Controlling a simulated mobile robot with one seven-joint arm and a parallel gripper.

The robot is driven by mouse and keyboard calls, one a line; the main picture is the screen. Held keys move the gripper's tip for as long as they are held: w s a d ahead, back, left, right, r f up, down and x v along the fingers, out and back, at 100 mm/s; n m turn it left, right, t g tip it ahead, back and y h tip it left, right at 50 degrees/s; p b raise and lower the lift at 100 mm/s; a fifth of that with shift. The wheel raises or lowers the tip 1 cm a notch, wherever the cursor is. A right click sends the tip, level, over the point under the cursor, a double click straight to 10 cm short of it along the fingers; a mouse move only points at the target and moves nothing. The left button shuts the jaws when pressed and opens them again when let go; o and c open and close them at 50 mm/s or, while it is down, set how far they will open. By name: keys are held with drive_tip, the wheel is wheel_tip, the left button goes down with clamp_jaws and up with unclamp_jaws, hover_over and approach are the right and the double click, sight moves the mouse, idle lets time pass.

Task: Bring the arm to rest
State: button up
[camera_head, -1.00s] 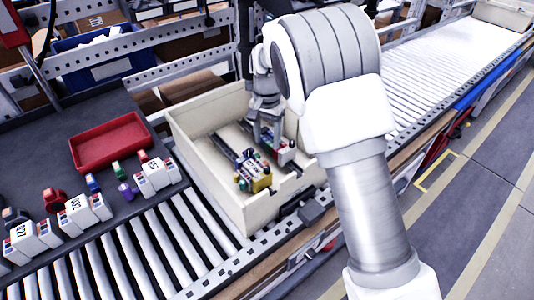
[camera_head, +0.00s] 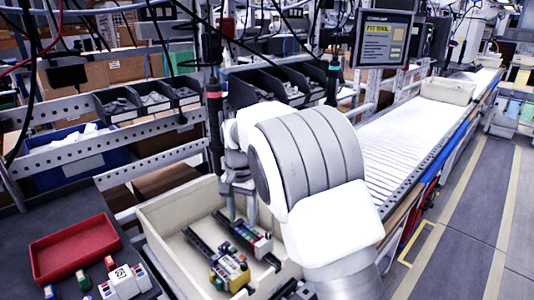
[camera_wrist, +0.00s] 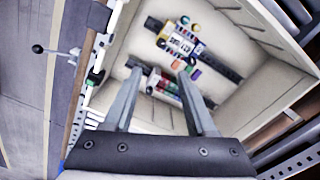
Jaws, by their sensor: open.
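My gripper (camera_head: 240,212) hangs above the cream crate (camera_head: 165,243) in the head view, partly hidden by my arm. In the wrist view its two fingers (camera_wrist: 160,85) are spread apart with nothing between them. Inside the crate lie two dark rails carrying small coloured blocks. One rail holds a yellow-ended block group (camera_head: 232,272), which shows near the top in the wrist view (camera_wrist: 180,42). The other holds a white-ended block group (camera_head: 258,242), which shows close to the fingers in the wrist view (camera_wrist: 163,88). The fingers appear apart from both groups.
A red tray (camera_head: 72,247) and white blocks (camera_head: 120,283) lie on the dark table left of the crate. Dark bins (camera_head: 285,80), a monitor (camera_head: 384,40) and a metal frame stand behind. The roller conveyor (camera_head: 410,125) at right is mostly clear.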

drive_tip(key=s+d+r+n+t+y, duration=0.1)
drive_tip(key=s+d+r, duration=0.5)
drive_tip(key=d+r, duration=0.15)
drive_tip(key=s+d+r+t, duration=0.1)
drive_tip(key=s+d+r, duration=0.45)
drive_tip(key=d, duration=0.25)
drive_tip(key=s+d+n+t, duration=0.1)
drive_tip(key=s+d, duration=0.3)
drive_tip(key=s, duration=0.4)
drive_tip(key=s+d+n+t+h, duration=0.1)
drive_tip(key=s+d+t, duration=0.1)
drive_tip(key=s+d, duration=0.3)
drive_tip(key=s, duration=0.3)
drive_tip(key=shift+s+f+t, duration=0.15)
drive_tip(key=shift+f+t, duration=0.1)
drive_tip(key=shift+t, duration=0.05)
